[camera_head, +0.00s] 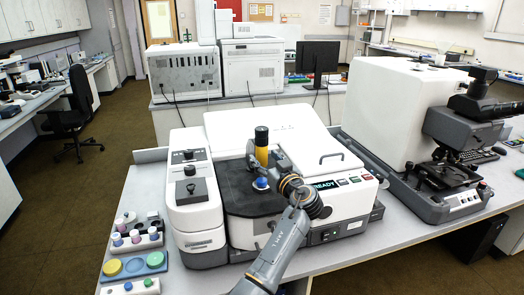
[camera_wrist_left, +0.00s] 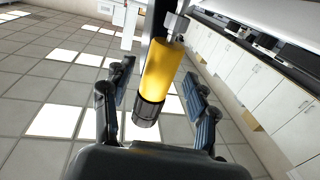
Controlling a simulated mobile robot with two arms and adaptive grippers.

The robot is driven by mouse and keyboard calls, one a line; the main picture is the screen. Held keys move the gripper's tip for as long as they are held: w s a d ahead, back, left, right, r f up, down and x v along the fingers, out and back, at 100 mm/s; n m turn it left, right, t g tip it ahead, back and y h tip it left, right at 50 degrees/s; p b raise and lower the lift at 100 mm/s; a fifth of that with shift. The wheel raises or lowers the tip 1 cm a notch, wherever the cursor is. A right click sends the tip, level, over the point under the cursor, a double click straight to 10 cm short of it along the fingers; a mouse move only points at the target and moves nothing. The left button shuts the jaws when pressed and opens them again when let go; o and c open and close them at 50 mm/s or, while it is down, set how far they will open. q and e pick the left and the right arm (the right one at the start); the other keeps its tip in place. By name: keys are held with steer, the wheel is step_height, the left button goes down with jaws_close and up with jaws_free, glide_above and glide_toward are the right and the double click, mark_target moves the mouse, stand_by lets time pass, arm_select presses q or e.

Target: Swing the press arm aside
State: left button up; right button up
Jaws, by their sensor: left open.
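The press arm of the infrared microscope (camera_head: 225,225) shows as an upright yellow part (camera_head: 261,156) with a black knob (camera_head: 262,135), above the dark round-fronted stage. A blue piece (camera_head: 261,184) sits below it on the stage. My left gripper (camera_head: 268,160) reaches in from the front right of the yellow part; its fingers are small and partly hidden here. In the left wrist view the open fingers (camera_wrist_left: 157,80) stand on both sides of the yellow cylinder (camera_wrist_left: 163,72) and its black ridged end (camera_wrist_left: 148,105), with gaps visible. My right gripper is not in view.
A rack of small vials (camera_head: 137,238) and a tray with coloured discs (camera_head: 133,265) lie at the left. Another microscope (camera_head: 450,170) stands at the right. The front right bench strip (camera_head: 400,245) is clear.

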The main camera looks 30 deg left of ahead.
arm_select(q)
steer(key=shift+x, duration=1.35)
jaws_close()
